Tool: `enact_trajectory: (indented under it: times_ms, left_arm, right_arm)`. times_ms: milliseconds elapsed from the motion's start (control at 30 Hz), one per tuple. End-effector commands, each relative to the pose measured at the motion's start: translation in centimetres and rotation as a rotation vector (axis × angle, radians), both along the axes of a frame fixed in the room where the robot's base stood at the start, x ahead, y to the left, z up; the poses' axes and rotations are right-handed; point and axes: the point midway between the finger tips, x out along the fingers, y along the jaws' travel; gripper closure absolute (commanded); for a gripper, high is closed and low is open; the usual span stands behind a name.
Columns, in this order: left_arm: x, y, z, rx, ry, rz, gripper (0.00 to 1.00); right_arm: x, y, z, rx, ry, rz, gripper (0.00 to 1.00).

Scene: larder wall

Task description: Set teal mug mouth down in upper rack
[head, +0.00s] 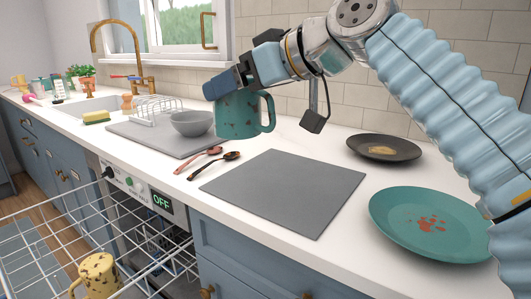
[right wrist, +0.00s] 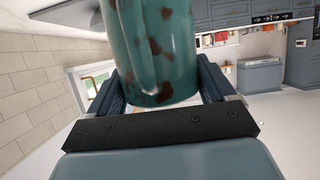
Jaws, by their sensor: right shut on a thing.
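The teal mug (head: 238,118), with brown stains, is held in the air above the counter in the head view. It looks roughly upright, with its handle to the right; its mouth is not clearly visible. My right gripper (head: 222,86) is shut on its upper part. The right wrist view shows the mug (right wrist: 158,50) between the two fingers (right wrist: 160,88). The white wire upper rack (head: 50,197) is pulled out at the lower left, and a stained yellow mug (head: 98,277) shows in it. My left gripper is not in view.
The dishwasher panel (head: 161,201) reads OFF. Two spoons (head: 205,162), a grey mat (head: 285,192), a stained teal plate (head: 425,222) and a dark pan-like plate (head: 383,147) lie on the counter. A grey bowl (head: 192,123) and a small wire rack stand on the drying mat (head: 150,140).

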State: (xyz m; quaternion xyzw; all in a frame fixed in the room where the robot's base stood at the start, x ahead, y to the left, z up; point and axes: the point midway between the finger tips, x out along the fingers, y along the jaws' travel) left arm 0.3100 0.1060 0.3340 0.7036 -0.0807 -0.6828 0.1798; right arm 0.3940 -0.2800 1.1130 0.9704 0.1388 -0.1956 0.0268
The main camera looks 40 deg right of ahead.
Motion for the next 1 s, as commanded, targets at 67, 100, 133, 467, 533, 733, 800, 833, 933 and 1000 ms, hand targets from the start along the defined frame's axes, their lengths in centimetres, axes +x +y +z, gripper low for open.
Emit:
enact_trajectory:
  times_ms: [67, 100, 133, 467, 533, 733, 800, 833, 933, 1000]
  left_arm:
    - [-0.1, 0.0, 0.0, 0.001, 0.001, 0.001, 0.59]
    - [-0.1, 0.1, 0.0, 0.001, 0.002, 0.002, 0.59]
    - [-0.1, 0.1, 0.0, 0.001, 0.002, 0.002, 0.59]
    - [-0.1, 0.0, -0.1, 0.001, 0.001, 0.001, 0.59]
    - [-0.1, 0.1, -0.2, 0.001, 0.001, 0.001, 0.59]
    - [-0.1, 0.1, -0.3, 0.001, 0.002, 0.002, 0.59]
    - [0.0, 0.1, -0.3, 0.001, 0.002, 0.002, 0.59]
    - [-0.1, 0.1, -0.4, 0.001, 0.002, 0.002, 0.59]
    - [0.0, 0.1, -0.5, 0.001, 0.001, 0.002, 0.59]
    - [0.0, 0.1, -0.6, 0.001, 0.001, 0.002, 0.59]
  right_arm:
    - [0.4, -0.9, -0.2, 0.002, 0.002, 0.001, 0.6]
    - [0.8, -1.6, -0.6, 0.002, 0.003, 0.002, 0.6]
    - [1.2, -2.2, -0.9, 0.003, 0.003, 0.001, 0.6]
    - [5.5, -8.9, -5.9, 0.003, 0.004, 0.001, 0.6]
    - [5.9, -9.6, -6.8, 0.003, 0.003, 0.001, 0.6]
    - [6.6, -10.6, -8.2, 0.003, 0.001, 0.001, 0.6]
    - [7.0, -11.2, -9.2, 0.003, 0.004, 0.002, 0.6]
    - [7.2, -11.5, -9.6, 0.003, 0.004, 0.0, 0.6]
    - [7.2, -11.7, -11.4, 0.003, 0.004, -0.001, 0.6]
    - [7.2, -11.7, -12.3, 0.002, 0.002, 0.0, 0.6]
